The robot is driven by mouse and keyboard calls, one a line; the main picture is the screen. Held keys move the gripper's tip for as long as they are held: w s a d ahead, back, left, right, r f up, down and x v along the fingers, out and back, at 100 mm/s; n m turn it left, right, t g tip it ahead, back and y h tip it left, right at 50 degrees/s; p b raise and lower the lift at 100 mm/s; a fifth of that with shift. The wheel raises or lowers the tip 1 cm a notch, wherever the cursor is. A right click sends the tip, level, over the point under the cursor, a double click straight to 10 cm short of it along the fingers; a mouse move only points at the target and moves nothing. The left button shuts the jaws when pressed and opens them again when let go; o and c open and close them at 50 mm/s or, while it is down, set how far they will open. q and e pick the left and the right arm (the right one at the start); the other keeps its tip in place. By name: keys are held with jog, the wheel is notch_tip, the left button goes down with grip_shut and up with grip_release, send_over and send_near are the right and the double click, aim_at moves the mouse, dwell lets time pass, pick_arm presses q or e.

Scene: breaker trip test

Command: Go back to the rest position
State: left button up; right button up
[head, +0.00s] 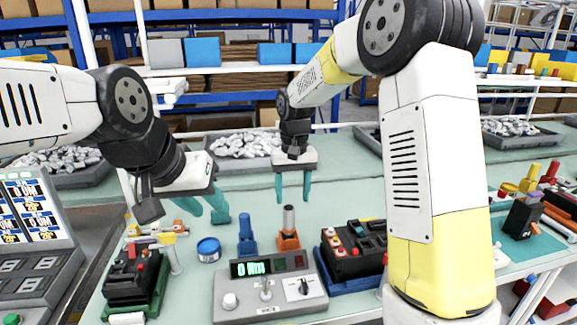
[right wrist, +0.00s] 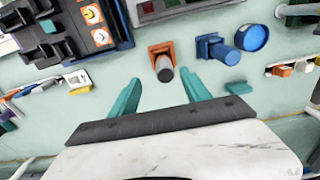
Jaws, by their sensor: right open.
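My right gripper (head: 293,192) hangs above the table, pointing down, with its two teal fingers apart and nothing between them. It is above and behind an orange holder with a grey pin (head: 288,240); the holder also shows in the right wrist view (right wrist: 160,50), beyond the fingertips. My left gripper (head: 203,208) is at the left, tilted, its teal fingers apart with no object seen between them. A grey tester (head: 268,296) with a green-lit display stands at the front. A black breaker unit (head: 352,262) sits in a blue tray to its right.
A blue tin (head: 208,250) and a blue upright part (head: 246,236) stand near the tester. Another black unit in a green tray (head: 135,282) is front left. Grey trays of pale pieces (head: 240,165) line the back. My right arm hides part of the table.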

jog(key=s+d+r+t+y, duration=0.1)
jog(key=s+d+r+t, duration=0.2)
jog(key=s+d+r, duration=0.6)
jog(key=s+d+r+t, duration=0.1)
jog(key=s+d, duration=0.1)
jog(key=s, duration=0.5)
jog(key=s+d+r+m+t+y, duration=0.1)
jog(key=s+d+r+t, duration=0.1)
jog(key=s, duration=0.5)
jog(key=shift+s+m, duration=0.15)
jog(key=shift+m, duration=0.15)
